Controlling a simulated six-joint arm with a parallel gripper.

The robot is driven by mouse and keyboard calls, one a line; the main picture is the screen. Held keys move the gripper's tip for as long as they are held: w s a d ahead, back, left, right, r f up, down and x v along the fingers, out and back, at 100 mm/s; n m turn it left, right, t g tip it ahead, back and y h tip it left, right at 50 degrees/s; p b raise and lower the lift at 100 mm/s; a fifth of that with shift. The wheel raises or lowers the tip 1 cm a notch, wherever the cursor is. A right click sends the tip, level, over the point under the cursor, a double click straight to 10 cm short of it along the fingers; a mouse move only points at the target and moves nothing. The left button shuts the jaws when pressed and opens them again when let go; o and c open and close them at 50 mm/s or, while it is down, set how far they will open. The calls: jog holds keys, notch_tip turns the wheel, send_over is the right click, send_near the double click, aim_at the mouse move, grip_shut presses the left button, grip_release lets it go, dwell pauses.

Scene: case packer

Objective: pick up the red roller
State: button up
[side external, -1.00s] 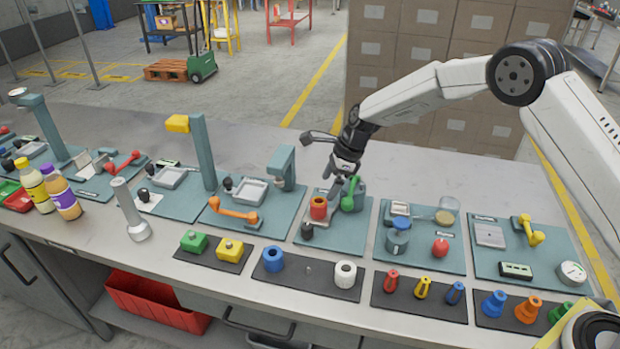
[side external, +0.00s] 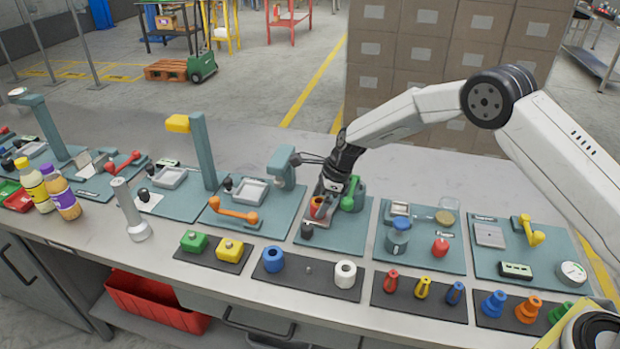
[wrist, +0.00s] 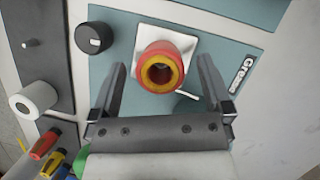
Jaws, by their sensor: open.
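The red roller (wrist: 160,67) is a red ring with a yellow-orange rim and a dark bore. It stands upright on a pale square plate (wrist: 137,48) on a teal station board. In the side external view the roller (side external: 317,208) is partly hidden behind my gripper's fingers. My gripper (wrist: 162,84) is open, with one finger on each side of the roller and visible gaps between. In the side external view my gripper (side external: 325,197) is low over the station, right at the roller. Whether the fingers reach down alongside it is hard to tell.
A black knob (wrist: 93,37) is near the roller. A green-handled part (side external: 352,194) stands close right of my gripper, and a teal post (side external: 282,168) is behind left. A blue roller (side external: 273,259) and white roller (side external: 345,274) sit on a dark mat in front.

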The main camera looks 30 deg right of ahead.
jog(key=shift+x, duration=0.85)
jog(key=shift+c, duration=0.2)
grip_shut()
jog(key=shift+r, duration=0.1)
notch_tip(320, 180, up, 10)
dwell(0.4)
dwell(0.4)
